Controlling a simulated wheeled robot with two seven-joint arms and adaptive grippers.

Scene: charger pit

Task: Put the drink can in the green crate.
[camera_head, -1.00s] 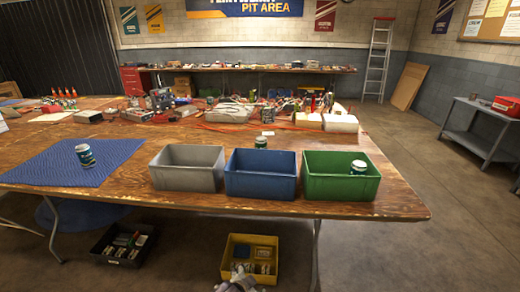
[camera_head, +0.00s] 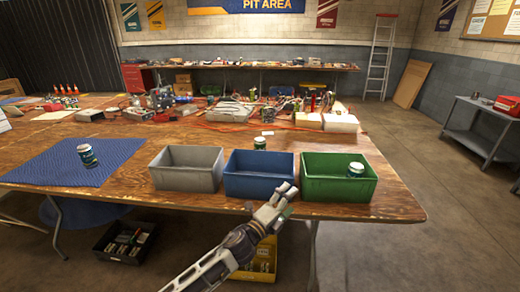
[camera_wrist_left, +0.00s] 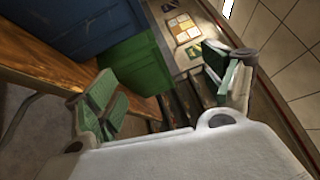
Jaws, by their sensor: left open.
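A dark green and white can (camera_head: 87,156) stands on the blue mat at the left of the table. A similar can (camera_head: 260,143) shows behind the blue crate (camera_head: 258,186), its base hidden by the rim. A third can (camera_head: 355,169) shows inside the green crate (camera_head: 338,190), its lower part hidden by the front wall. My left gripper (camera_head: 285,190) is open and empty, in front of the blue and green crates near the table's front edge. Its spread fingers (camera_wrist_left: 160,68) show in the left wrist view, with the green crate's outside (camera_wrist_left: 135,65) beyond. My right gripper is not in view.
A grey crate (camera_head: 187,178) stands left of the blue one. The blue mat (camera_head: 50,168) has free room around its can. Tools and parts clutter the table's back. Below the table are a black bin (camera_head: 125,242) and a yellow bin (camera_head: 262,268), partly hidden by my arm.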

